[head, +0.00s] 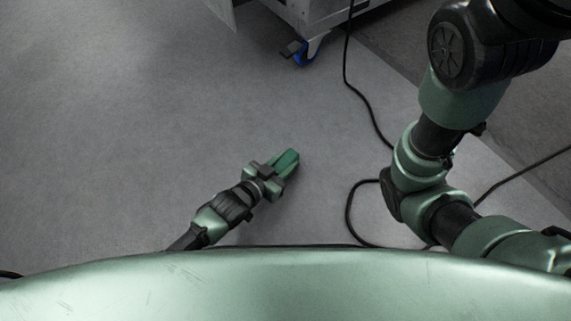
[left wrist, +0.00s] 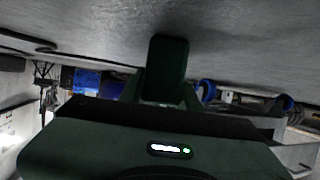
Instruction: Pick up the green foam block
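The green foam block (head: 288,160) is at the tip of my left gripper (head: 277,172), over the grey floor in the middle of the head view. In the left wrist view the block (left wrist: 168,68) looks dark green and stands out between the two fingers of the gripper (left wrist: 165,95). The fingers appear closed on its sides, and its near end is hidden by the gripper body. I cannot tell from these views how far the block is from the floor. My right arm shows at the right of the head view, but its gripper is out of view.
A grey wheeled cabinet (head: 322,12) with a blue caster (head: 301,54) stands at the top. Black cables (head: 362,100) run across the floor at the right, passing near my right arm. The floor (head: 130,120) left of the gripper is clear.

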